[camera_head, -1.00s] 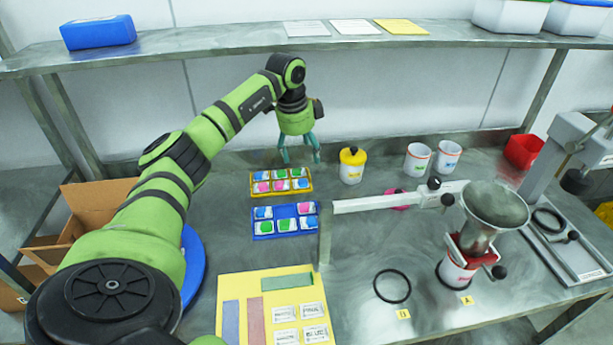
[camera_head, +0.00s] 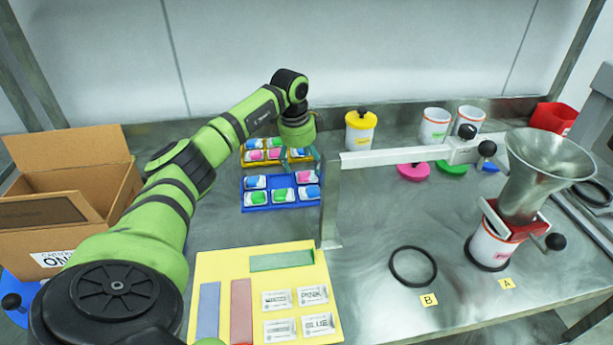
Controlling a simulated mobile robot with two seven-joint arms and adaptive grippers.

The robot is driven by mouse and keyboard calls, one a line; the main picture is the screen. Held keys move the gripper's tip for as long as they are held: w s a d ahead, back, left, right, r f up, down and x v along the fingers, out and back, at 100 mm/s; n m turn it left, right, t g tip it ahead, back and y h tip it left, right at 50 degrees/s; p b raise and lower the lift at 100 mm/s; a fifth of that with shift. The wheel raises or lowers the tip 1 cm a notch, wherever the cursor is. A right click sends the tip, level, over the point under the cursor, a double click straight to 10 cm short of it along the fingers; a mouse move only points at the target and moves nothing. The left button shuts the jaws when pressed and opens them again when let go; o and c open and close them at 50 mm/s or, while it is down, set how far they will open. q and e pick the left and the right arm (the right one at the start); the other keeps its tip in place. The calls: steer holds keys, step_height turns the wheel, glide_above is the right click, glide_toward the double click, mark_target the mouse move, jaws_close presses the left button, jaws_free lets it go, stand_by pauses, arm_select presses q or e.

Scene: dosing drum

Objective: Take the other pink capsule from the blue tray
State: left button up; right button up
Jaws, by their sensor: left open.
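The blue tray (camera_head: 281,181) lies on the steel bench with an empty slot in the middle of its back row. A pink capsule pack (camera_head: 307,176) sits in its back right slot. Blue and green packs fill the other slots that I can see. My left gripper (camera_head: 301,157) is open and points down over the right end of the yellow tray (camera_head: 244,164), just behind the blue tray. Its fingers hide part of the yellow tray's right-hand packs. I see nothing held between them. My right gripper is out of view.
A metal post and beam (camera_head: 331,205) stand close to the right of the blue tray. A yellow-lidded jar (camera_head: 360,132) stands behind. A yellow sheet (camera_head: 225,280) lies in front. A cardboard box (camera_head: 75,215) is at left; a funnel (camera_head: 545,170) is at right.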

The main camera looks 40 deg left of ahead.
mark_target(306, 174)
arm_select(q)
steer(key=f, duration=0.3)
steer(key=shift+w+d+f+p, duration=0.1)
steer(key=shift+w+f+p, duration=0.2)
steer(key=shift+f, duration=0.05)
steer(key=shift+w+f, duration=0.2)
steer(key=shift+f, duration=0.2)
steer(key=shift+s, duration=0.1)
steer(key=c, duration=0.9)
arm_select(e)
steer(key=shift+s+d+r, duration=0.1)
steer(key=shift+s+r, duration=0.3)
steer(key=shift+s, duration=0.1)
arm_select(q)
steer(key=shift+o, duration=0.2)
steer(key=shift+r, duration=0.15)
